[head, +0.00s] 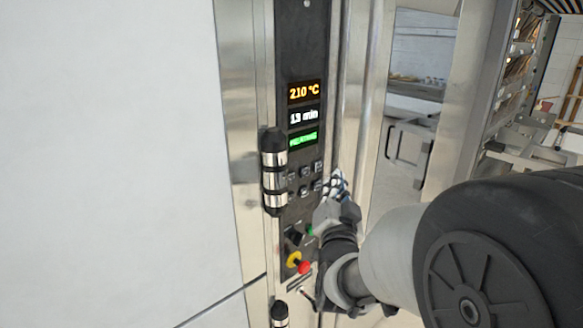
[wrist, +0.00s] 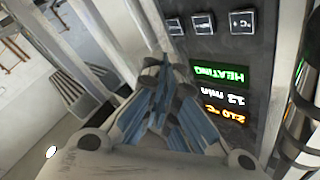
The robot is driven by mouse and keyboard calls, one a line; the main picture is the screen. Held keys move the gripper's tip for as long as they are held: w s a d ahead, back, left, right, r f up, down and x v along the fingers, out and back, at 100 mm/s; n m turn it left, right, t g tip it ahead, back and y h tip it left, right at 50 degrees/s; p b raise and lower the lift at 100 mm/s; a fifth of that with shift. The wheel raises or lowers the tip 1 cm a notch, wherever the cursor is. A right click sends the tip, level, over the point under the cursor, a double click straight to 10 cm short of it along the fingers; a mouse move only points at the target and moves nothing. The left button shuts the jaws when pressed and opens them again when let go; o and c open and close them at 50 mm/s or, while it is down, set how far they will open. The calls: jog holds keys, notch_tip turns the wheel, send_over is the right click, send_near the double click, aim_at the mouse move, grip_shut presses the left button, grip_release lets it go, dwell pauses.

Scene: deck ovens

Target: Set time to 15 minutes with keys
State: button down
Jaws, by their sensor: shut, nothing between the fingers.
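The dark control panel (head: 297,60) has an orange display (head: 304,92) reading 210 °C. Below it is a white time display (head: 303,116) that appears to read 13 min, and a green display (head: 303,140), which reads HEATING in the wrist view (wrist: 218,73). Two rows of small square keys (head: 305,170) lie under the displays, partly behind a hinge. In the wrist view the panel is upside down; one key (wrist: 241,21) is marked °C. My gripper (head: 337,182) is shut and empty, close to the keys' right side; its fingertips (wrist: 165,65) show beside the panel. Contact with a key cannot be told.
A black-and-steel hinge cylinder (head: 273,172) stands left of the keys. Lower on the panel are a green button (head: 310,230), a yellow part (head: 293,260) and a red button (head: 304,267). A broad white surface (head: 110,150) fills the left. A steel post (head: 362,90) stands right of the panel.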

aim_at(305, 172)
jog(key=w+a, duration=0.1)
jog(key=w, duration=0.1)
jog(key=w+a, duration=0.1)
jog(key=w, duration=0.1)
jog(key=shift+a, duration=0.4)
jog(key=shift+a+b, duration=0.1)
jog(key=shift+b, duration=0.3)
dwell(0.8)
jog(key=shift+w+a, duration=0.15)
jog(key=shift+w, duration=0.15)
jog(key=shift+w+a+b, duration=0.25)
jog(key=shift+w+b, duration=0.05)
jog(key=shift+b, duration=0.15)
dwell(0.5)
jog(key=shift+s+d, duration=0.1)
jog(key=shift+d, duration=0.05)
jog(key=shift+s+d+b, duration=0.35)
jog(key=shift+s+b, duration=0.2)
jog(key=shift+b, duration=0.05)
jog(key=shift+f+b, duration=0.1)
jog(key=shift+b, duration=0.45)
